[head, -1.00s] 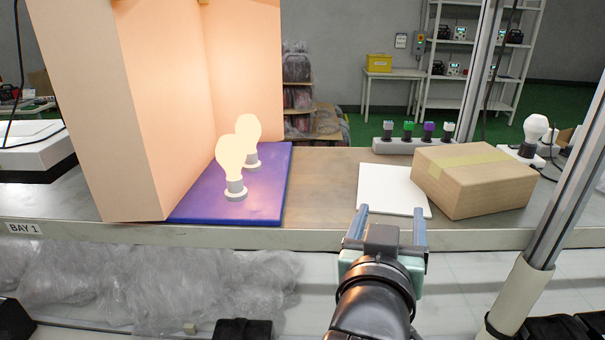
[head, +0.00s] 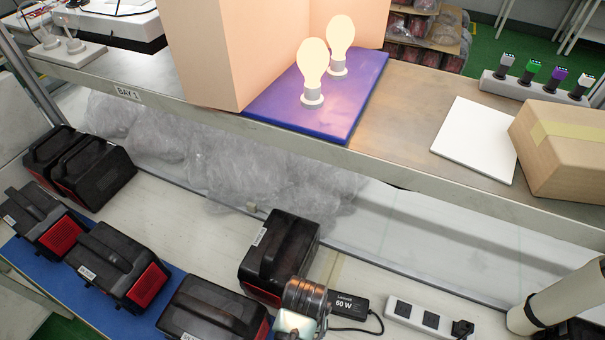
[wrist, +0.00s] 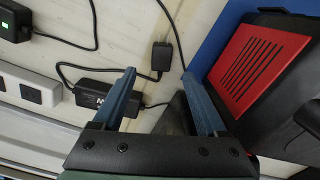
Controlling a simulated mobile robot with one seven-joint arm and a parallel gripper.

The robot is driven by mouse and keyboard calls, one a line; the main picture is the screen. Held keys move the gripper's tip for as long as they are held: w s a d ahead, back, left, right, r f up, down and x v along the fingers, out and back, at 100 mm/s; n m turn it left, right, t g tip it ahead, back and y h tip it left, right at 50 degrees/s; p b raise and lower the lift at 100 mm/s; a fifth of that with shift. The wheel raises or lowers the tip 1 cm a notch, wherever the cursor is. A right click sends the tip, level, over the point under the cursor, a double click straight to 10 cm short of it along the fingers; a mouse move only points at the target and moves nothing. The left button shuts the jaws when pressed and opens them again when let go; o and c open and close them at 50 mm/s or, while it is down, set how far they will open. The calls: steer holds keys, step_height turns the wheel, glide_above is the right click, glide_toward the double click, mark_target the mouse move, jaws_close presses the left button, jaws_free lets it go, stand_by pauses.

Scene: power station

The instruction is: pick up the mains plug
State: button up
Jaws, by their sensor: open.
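A small black block-shaped plug (wrist: 162,56), which looks like the mains plug, lies on the pale lower surface in the wrist view with black cable beside it. My gripper (wrist: 159,76) is open and empty above the surface. The plug shows just past and between the fingertips, apart from them. In the head view, my gripper is at the bottom edge with its fingers out of frame, and this plug is not visible there. A black 60 W adapter (head: 345,304) lies near a white socket strip (head: 416,314); the adapter also shows in the wrist view (wrist: 95,94).
A black-and-red case (wrist: 262,65) stands close right of my fingers on a blue mat (wrist: 213,32). Several similar cases stand left. The upper shelf (head: 400,95) with lit bulbs and a carton (head: 565,150) overhangs behind.

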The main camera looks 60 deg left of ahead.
steer(key=shift+s+d+f, duration=0.1)
steer(key=shift+s+f, duration=0.05)
steer(key=shift+f, duration=1.4)
steer(key=shift+s+d+f, duration=0.1)
steer(key=shift+f, duration=1.45)
jaws_close()
